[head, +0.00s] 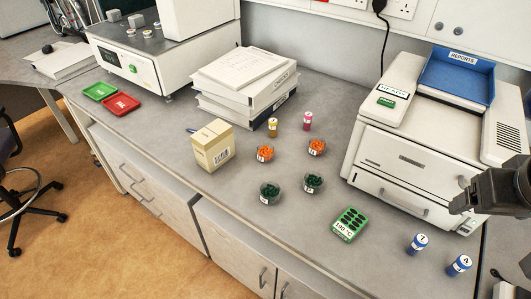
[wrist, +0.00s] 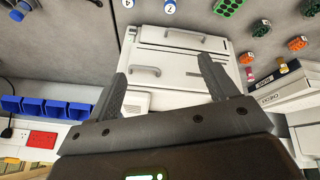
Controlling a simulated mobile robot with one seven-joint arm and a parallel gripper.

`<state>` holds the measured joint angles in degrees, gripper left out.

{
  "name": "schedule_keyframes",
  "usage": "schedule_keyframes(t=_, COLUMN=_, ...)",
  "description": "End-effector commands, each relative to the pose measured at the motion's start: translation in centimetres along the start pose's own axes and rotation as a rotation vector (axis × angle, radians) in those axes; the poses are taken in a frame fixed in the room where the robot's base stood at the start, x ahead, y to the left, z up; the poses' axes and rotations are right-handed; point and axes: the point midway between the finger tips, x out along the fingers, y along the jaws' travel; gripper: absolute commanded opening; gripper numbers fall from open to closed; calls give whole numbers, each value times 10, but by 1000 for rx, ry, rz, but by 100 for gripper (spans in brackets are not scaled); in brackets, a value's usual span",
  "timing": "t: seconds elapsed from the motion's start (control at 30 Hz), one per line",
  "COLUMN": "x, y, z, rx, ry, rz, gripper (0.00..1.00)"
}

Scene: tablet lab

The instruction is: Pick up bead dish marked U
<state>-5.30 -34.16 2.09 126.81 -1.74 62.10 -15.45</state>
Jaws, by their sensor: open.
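Several small clear bead dishes stand on the grey bench in the head view. Two hold orange beads, a left one (head: 265,153) and a right one (head: 317,147). Two hold dark green beads, a rear one (head: 313,182) and a front one (head: 269,193). Their labels are too small to read, so I cannot tell which is marked U. In the wrist view, a green dish (wrist: 261,28) and an orange dish (wrist: 297,44) show at upper right. My gripper (wrist: 162,66) is open and empty, well apart from the dishes. My dark arm end enters the head view at right.
A green tray (head: 349,224) and blue-capped vials 7 (head: 418,244) and 4 (head: 459,265) stand toward the front right. A white machine (head: 400,150) stands behind. A carton (head: 213,146), yellow vial (head: 272,127), pink vial (head: 307,121) and binders (head: 245,80) flank the dishes.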

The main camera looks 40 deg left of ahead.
Motion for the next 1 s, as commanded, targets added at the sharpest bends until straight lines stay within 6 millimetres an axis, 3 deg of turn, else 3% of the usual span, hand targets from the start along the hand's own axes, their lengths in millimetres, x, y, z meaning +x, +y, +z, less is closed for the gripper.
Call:
schedule_keyframes(t=0.03, x=0, y=-6, z=-19, rx=-105, ry=-12, rz=-10, gripper=79)
schedule_keyframes(t=0.27, x=-1, y=-45, z=-104, rx=-642, ry=-48, rz=-58, gripper=79)
schedule_keyframes(t=0.47, x=7, y=-98, z=-171, rx=-1116, ry=-59, rz=-116, gripper=79)
schedule_keyframes(t=0.7, x=25, y=-184, z=-235, rx=-1675, ry=-40, rz=-199, gripper=79)
schedule_keyframes(t=1.0, x=55, y=-308, z=-281, rx=-2323, ry=34, rz=-321, gripper=79)
